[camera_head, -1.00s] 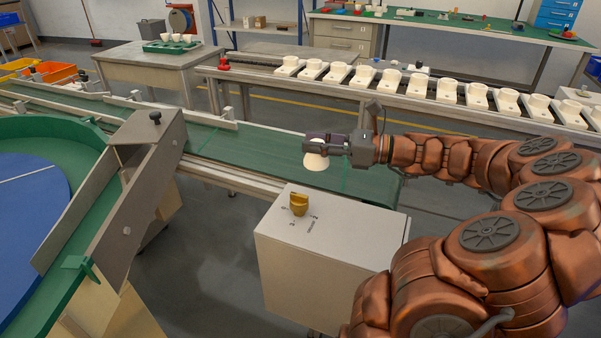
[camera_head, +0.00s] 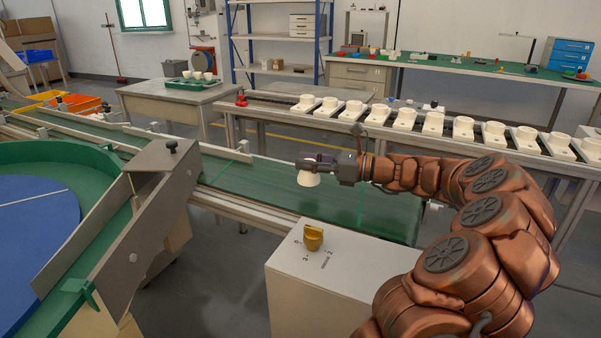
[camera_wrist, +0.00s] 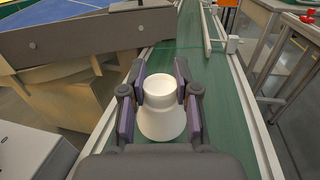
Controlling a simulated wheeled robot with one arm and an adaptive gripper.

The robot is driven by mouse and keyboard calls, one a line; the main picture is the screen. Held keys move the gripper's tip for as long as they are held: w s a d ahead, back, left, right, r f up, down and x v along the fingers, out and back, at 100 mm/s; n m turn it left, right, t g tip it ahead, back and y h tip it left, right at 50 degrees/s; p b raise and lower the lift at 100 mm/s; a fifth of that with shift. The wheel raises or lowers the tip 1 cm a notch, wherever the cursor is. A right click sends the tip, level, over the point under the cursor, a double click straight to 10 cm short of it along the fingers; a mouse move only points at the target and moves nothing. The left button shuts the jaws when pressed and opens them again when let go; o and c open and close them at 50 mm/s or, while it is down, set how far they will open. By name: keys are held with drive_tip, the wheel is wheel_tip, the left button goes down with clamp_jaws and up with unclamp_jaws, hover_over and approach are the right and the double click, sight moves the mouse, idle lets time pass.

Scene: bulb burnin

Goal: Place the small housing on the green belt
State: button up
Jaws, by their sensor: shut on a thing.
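The small housing (camera_head: 308,179) is a white, cup-like piece with a narrow neck and a wider flared end. My gripper (camera_head: 318,164) is shut on it, over the green belt (camera_head: 270,187). In the wrist view the housing (camera_wrist: 161,108) sits between the two finger pads of my gripper (camera_wrist: 158,90), with the green belt (camera_wrist: 221,115) behind it. Its wide end points down in the head view. I cannot tell whether it touches the belt or hangs just above it.
A metal diverter plate (camera_head: 150,200) crosses the belt at left, beside a blue turntable (camera_head: 35,220). A row of white fixtures (camera_head: 433,122) stands on the bench behind. A green tray with cups (camera_head: 193,82) is farther back.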

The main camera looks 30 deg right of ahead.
drive_tip(key=shift+w+d+f, duration=0.1)
drive_tip(key=shift+w, duration=0.85)
drive_tip(key=shift+w+d+f, duration=0.1)
drive_tip(key=shift+w, duration=0.85)
wheel_tip(320, 180, down, 4)
drive_tip(key=shift+r+b, duration=0.15)
drive_tip(key=shift+b, duration=0.95)
drive_tip(key=shift+r, duration=0.1)
drive_tip(key=o, duration=0.9)
